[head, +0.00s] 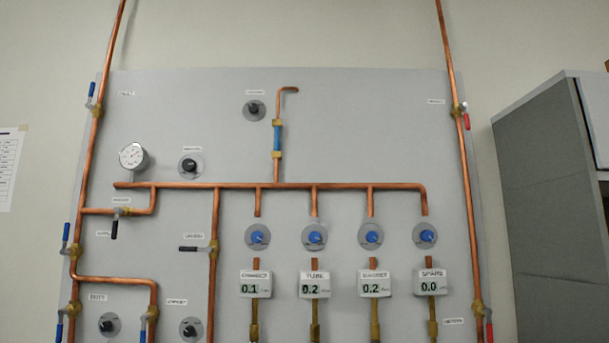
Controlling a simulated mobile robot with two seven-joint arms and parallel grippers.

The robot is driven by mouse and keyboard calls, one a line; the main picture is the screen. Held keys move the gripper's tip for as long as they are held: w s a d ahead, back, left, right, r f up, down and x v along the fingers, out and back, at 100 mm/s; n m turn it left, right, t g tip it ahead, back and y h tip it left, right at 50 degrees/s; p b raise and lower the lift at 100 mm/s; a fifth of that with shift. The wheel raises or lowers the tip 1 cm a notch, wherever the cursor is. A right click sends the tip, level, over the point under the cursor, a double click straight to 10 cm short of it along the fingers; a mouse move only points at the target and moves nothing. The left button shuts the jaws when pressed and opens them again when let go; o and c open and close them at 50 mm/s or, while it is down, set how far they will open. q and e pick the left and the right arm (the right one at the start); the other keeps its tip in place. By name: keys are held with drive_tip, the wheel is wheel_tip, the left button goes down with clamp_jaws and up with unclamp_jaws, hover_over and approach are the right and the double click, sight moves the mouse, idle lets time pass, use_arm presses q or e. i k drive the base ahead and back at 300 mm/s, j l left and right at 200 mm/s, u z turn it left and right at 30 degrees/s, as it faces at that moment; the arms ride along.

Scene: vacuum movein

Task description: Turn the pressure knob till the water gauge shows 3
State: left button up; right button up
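A round white dial gauge (132,155) sits at the upper left of the grey panel, just above the left end of the horizontal copper pipe. Its needle and numbers are too small to read. A black knob (189,166) on a grey disc is to the right of the gauge, with a small label above it that I cannot read clearly. Another black knob (254,109) is higher up, also with an unreadable label. More black knobs are at the lower left (107,325) and lower middle (189,329). Neither gripper is in view.
Several blue knobs (258,237) stand above digital displays (255,284) reading 0.1, 0.2, 0.2 and 0.0. Copper pipes (300,186) with lever valves (66,234) cross the grey panel (350,120). A grey cabinet (545,190) stands at the right.

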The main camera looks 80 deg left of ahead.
sight(188, 165)
drive_tip(key=u, duration=3.15)
